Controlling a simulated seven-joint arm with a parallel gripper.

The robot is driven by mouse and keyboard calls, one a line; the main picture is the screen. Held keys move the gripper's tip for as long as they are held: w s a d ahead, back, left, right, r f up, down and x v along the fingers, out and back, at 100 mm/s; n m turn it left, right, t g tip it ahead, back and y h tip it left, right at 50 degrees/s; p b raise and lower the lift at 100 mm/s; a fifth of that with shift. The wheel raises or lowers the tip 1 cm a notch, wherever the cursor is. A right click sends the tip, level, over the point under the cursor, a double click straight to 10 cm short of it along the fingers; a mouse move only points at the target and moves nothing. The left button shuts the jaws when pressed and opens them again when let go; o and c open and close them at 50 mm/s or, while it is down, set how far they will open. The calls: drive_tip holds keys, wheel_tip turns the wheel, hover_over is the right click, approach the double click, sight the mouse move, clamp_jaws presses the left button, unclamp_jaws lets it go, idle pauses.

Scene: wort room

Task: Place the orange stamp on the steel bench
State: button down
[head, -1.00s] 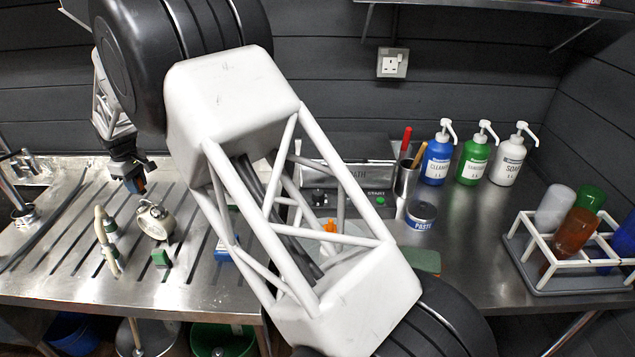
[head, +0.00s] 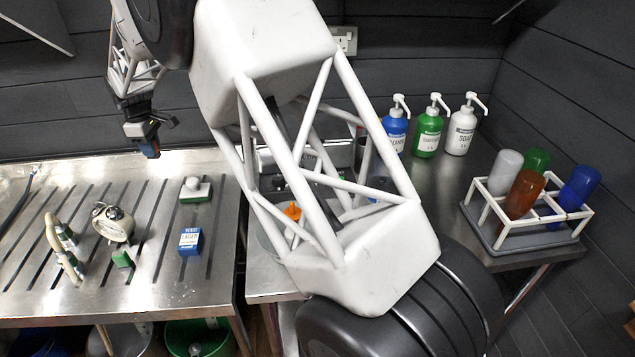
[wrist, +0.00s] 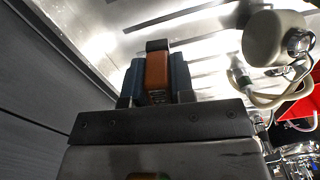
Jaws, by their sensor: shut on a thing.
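My gripper (head: 150,148) hangs near the back edge of the slotted steel bench (head: 60,300) in the head view, apart from its top. In the wrist view my gripper (wrist: 157,90) has its two dark blue fingers shut on an orange-brown block with a black end, which I take as the orange stamp (wrist: 157,72). In the head view the stamp is mostly hidden by the fingers. The slotted bench also shows beyond the fingers in the wrist view (wrist: 205,45). A plain steel bench (head: 455,205) stands to the right.
On the slotted bench are a cream clock-like thing (head: 112,224), a hose piece (head: 62,250), a green block (head: 122,259), a blue-white yeast box (head: 190,241) and a green-white block (head: 196,189). Bottles in a white rack (head: 525,235) stand right. My arm hides the middle.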

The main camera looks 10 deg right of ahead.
drive_tip(key=w+d+r, duration=0.1)
drive_tip(key=d+r, duration=0.2)
drive_tip(key=d, duration=1)
drive_tip(key=w+d+r+n, duration=0.1)
drive_tip(key=w+d+r, duration=0.1)
drive_tip(key=d, duration=1.1)
drive_tip(key=w+d+r+n, duration=0.1)
drive_tip(key=d+r, duration=0.3)
drive_tip(key=d, duration=1)
drive_tip(key=shift+w, duration=0.4)
drive_tip(key=s+d+r+n, duration=0.15)
drive_tip(key=s+d, duration=0.25)
drive_tip(key=d, duration=0.9)
drive_tip(key=s+d+r, duration=0.3)
drive_tip(key=s+d, duration=0.2)
drive_tip(key=d, duration=0.7)
drive_tip(key=s+d+f, duration=0.4)
drive_tip(key=d, duration=0.3)
drive_tip(key=s+d+f+m, duration=0.1)
drive_tip(key=s+d+f, duration=0.3)
drive_tip(key=d, duration=0.4)
drive_tip(key=s+d+f+m, duration=0.1)
drive_tip(key=s+d+f, duration=0.3)
drive_tip(key=d, duration=0.3)
drive_tip(key=shift+d+f, duration=0.15)
drive_tip(key=shift+d, duration=0.15)
drive_tip(key=shift+s+f, duration=0.1)
